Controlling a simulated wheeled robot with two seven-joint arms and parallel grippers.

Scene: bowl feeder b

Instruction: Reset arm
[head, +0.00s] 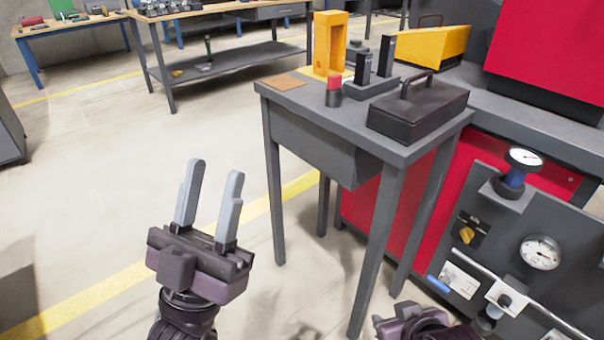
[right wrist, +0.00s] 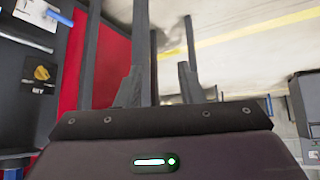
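My left gripper (head: 209,205) is in the lower left of the head view, with its two grey fingers pointing up and apart. It is open and empty, over the floor to the left of the small grey table. My right gripper shows only as a purple part (head: 415,325) at the bottom edge of the head view, in front of the table; its fingers are hidden there. In the right wrist view its two dark fingers (right wrist: 160,85) stand apart with nothing between them.
The small grey table (head: 275,97) carries a black case (head: 418,105), a red-topped button (head: 334,92) and a yellow frame (head: 329,45). A red machine (head: 385,205) with a gauge panel (head: 540,252) stands at the right.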

